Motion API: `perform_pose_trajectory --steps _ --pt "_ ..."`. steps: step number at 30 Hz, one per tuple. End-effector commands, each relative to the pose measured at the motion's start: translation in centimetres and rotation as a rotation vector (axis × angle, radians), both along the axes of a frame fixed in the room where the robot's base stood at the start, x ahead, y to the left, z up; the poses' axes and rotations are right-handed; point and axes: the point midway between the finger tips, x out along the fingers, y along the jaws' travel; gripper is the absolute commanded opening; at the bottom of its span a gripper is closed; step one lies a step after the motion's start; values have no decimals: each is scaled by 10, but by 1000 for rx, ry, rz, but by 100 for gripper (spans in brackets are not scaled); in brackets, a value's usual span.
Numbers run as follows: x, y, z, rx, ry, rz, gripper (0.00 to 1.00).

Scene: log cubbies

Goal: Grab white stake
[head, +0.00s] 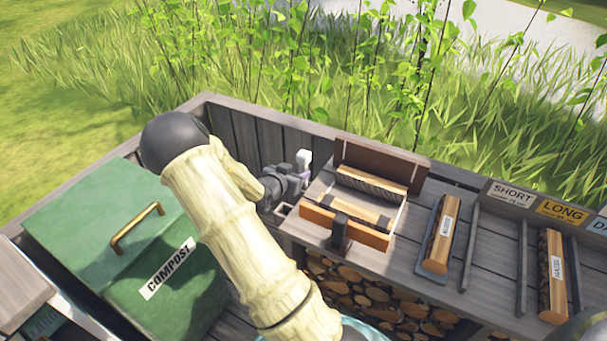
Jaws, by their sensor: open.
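My gripper (289,181) is at the back of the wooden bench, just left of a wooden cradle. It is small in view and partly behind my arm, but it looks open. A small pale, whitish piece (304,159) shows right behind the gripper; it may be the top of the white stake, mostly hidden. I cannot tell whether the gripper touches it or surrounds it.
The cradle (360,233) with split logs stands right of the gripper. Two labelled logs (443,240) (556,275) and dark divider strips lie farther right. A green compost bin (95,250) stands left. A plank wall (250,137) runs behind.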

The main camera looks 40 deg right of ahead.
Motion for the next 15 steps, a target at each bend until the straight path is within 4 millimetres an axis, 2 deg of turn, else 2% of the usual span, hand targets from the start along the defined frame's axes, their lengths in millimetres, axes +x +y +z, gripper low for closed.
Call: perform_pose_trajectory --steps 10,15 --pt "1 -2 -1 0 -1 0 47" --pt "7 -18 -9 -1 -1 -1 47"
